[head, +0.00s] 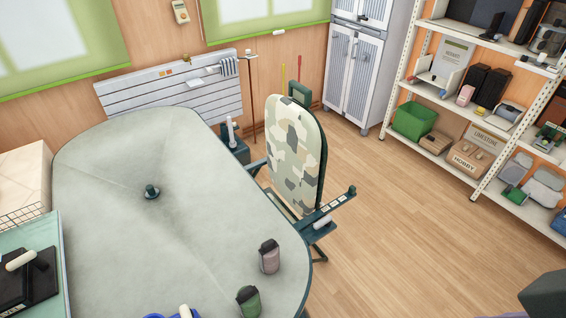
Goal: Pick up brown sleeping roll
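A small mauve-brown cylinder with a dark top (269,257) stands near the right edge of the grey-green table. It may be the brown sleeping roll, but it is too small to be sure. A similar green cylinder (248,302) stands just in front of it, near the bottom of the view. Nothing else in view looks clearly like a brown sleeping roll. Neither of my grippers shows in the head view.
The large table (110,220) fills the left and bears a small dark knob (152,191). A camouflage-patterned chair (296,150) stands at its right side. Open wooden floor (400,220) lies between the chair and the stocked shelves (431,155) at right.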

